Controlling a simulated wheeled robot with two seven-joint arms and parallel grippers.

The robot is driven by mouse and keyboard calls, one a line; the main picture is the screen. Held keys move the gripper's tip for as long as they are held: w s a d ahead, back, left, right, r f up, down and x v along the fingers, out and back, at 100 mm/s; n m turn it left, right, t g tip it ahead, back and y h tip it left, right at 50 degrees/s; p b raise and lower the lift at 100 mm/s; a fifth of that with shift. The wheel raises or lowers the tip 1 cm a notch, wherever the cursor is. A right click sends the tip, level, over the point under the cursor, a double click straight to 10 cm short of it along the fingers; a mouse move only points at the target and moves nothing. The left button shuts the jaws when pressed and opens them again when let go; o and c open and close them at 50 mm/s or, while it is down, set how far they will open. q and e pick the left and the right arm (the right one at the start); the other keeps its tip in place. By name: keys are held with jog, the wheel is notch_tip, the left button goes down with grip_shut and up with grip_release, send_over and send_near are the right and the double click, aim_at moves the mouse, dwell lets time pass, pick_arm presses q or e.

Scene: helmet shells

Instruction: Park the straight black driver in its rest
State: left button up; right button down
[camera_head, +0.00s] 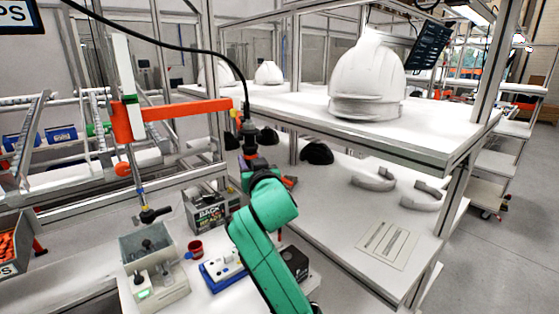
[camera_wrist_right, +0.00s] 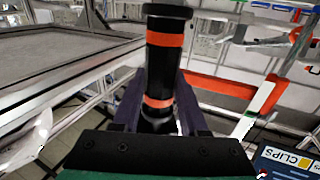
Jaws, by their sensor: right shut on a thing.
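The straight black driver (camera_wrist_right: 163,60) stands nearly upright between the jaws of my right gripper (camera_wrist_right: 160,112). In the right wrist view its black body has two orange bands. In the head view the driver (camera_head: 249,127) is a thin dark upright shape above my right gripper (camera_head: 251,155), with a black cable rising from its top. The right end of an orange bracket (camera_head: 175,108) is just left of the driver; whether they touch is unclear. I cannot make out the driver's rest for certain. The driver's lower end is hidden. My left gripper is out of view.
A white helmet shell (camera_head: 367,78) stands on the upper shelf (camera_head: 450,142) at right. Below are a black dome (camera_head: 316,152) and curved grey pieces (camera_head: 373,180). A grey bin (camera_head: 148,248), a red cup (camera_head: 195,249) and a blue tray (camera_head: 222,272) sit at lower left.

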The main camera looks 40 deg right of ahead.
jog(key=s+d, duration=0.3)
jog(key=s, duration=0.2)
jog(key=shift+s+d+p, duration=0.15)
jog(key=shift+p, duration=0.2)
